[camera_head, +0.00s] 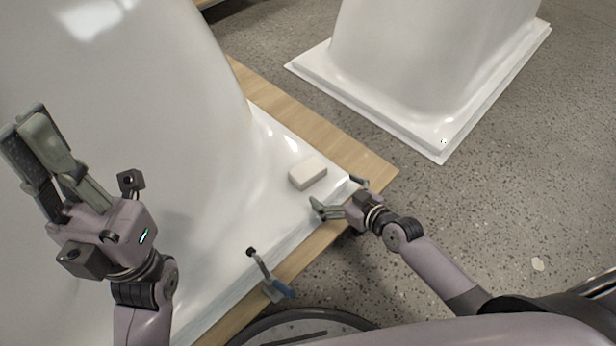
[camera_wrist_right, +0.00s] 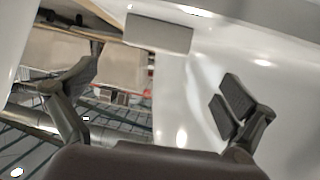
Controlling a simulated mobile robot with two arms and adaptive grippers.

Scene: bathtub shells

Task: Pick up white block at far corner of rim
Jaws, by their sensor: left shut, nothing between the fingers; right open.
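The white block (camera_head: 307,172) lies on the rim of the near white bathtub shell (camera_head: 270,140), close to its far corner. In the right wrist view the block (camera_wrist_right: 158,33) shows at the top, ahead of the fingers and between their directions. My right gripper (camera_head: 336,196) is open, at the rim's edge just below and right of the block, apart from it. Its two fingers also show in the right wrist view (camera_wrist_right: 155,95) with nothing between them. My left gripper (camera_head: 48,160) is shut and empty, raised over the shell at the left.
A wooden board (camera_head: 290,113) lies under the shell. A blue-handled clamp (camera_head: 270,280) grips the rim's front edge, left of my right gripper. A second white shell (camera_head: 430,60) stands at the upper right. Speckled floor (camera_head: 510,190) is clear at the right.

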